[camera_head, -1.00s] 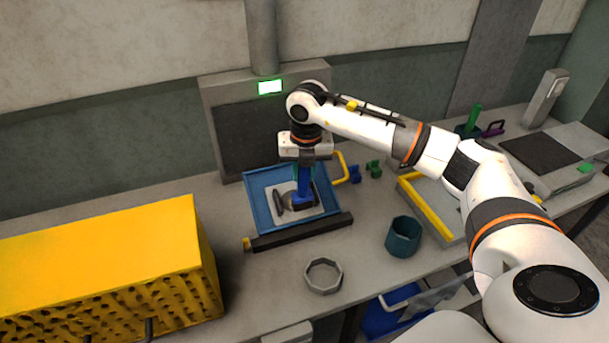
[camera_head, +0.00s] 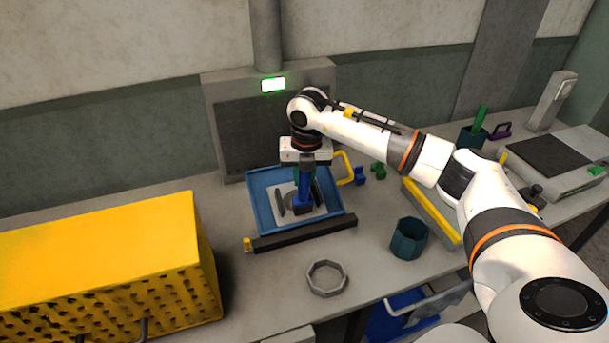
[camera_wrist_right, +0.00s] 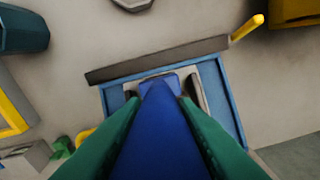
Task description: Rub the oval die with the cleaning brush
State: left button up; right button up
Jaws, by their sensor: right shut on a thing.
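My right gripper (camera_head: 304,174) is shut on the blue handle of the cleaning brush (camera_head: 304,188), which points down over the blue tray (camera_head: 262,205). The brush head is low at the middle of a pale plate (camera_head: 316,211) in the tray. A dark grey rounded piece, seemingly the oval die (camera_head: 290,199), shows partly behind the brush; I cannot tell whether they touch. In the right wrist view the brush (camera_wrist_right: 160,130) lies between the green fingers and hides most of the plate. My left gripper is not in view.
Narrow dark pieces lie on both sides of the plate. A dark bar (camera_head: 305,233) runs along the tray's front. A yellow perforated block (camera_head: 100,255) stands left, a grey ring (camera_head: 327,278) in front, and a teal cup (camera_head: 409,238) right. Bench around the ring is clear.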

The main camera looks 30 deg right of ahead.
jog(key=shift+w+d+f+b, duration=0.1)
jog(key=shift+w+f+b, duration=0.3)
jog(key=shift+f+b, duration=0.3)
dwell(0.3)
jog(key=shift+w+d+r, duration=0.2)
jog(key=shift+w+r, duration=0.3)
jog(key=shift+w, duration=0.35)
jog(key=shift+w+d+r, duration=0.2)
jog(key=shift+w+r, duration=0.25)
jog(key=shift+w, duration=0.4)
jog(key=shift+s+a+f, duration=0.2)
jog(key=shift+s+f, duration=0.3)
jog(key=shift+s, duration=0.4)
jog(key=shift+s+a+f, duration=0.2)
jog(key=shift+s+f, duration=0.3)
jog(key=shift+s, duration=0.35)
